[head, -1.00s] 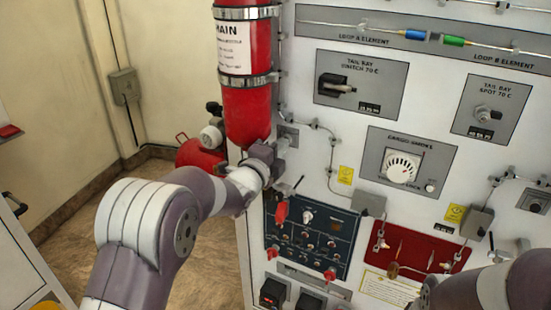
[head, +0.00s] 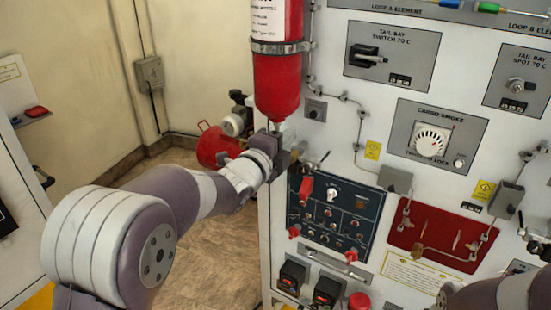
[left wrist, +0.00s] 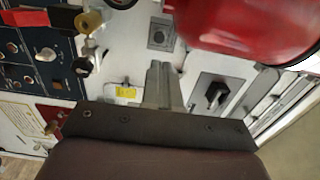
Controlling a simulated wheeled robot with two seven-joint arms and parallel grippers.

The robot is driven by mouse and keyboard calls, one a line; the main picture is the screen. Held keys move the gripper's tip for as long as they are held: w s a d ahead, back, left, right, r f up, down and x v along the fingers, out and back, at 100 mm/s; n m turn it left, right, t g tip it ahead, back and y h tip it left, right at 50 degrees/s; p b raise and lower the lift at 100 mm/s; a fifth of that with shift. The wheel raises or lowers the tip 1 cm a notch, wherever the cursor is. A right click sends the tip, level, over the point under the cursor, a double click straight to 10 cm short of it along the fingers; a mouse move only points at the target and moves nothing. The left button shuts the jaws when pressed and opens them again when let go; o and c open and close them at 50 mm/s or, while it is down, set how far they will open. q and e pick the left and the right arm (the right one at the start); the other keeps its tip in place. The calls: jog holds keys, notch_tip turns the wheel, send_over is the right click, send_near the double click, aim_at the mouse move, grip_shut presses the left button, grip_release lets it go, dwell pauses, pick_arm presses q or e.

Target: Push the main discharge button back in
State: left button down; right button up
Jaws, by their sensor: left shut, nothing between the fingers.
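A small grey square plate with a dark round button (head: 315,110) is on the white panel, just right of the red bottle's lower end. I cannot read any label on it; it also shows in the left wrist view (left wrist: 161,36). My left gripper (head: 301,150) is shut and empty, below and a little left of that plate in the head view. In the left wrist view its closed fingers (left wrist: 159,72) point toward the panel just below the plate, apparently apart from it. My right arm shows at the lower right; its fingers are not visible.
The red MAIN bottle (head: 277,85) hangs close above my left gripper. A dark blue switch panel (head: 345,225) with red guards and a toggle lever lies below. The tail bay switch (head: 370,55) is to the right.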

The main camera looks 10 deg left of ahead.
pick_arm(q)
jog(key=s+a+f+n+g+y, duration=0.3)
jog(key=s+a+f+n+g, duration=0.15)
jog(key=s+f+n, duration=0.45)
jog(key=s+a+f+n+g+y, duration=0.3)
jog(key=s+f+n+g, duration=0.4)
jog(key=f, duration=0.4)
jog(key=s+d+f+n+g, duration=0.1)
jog(key=s+f+n+g, duration=0.1)
jog(key=s, duration=0.4)
jog(key=s+f+n+g, duration=0.2)
jog(key=s+f+n, duration=0.1)
jog(key=s, duration=0.4)
jog(key=shift+d+f+b, duration=0.35)
jog(key=shift+f+b, duration=0.05)
jog(key=shift+g, duration=0.25)
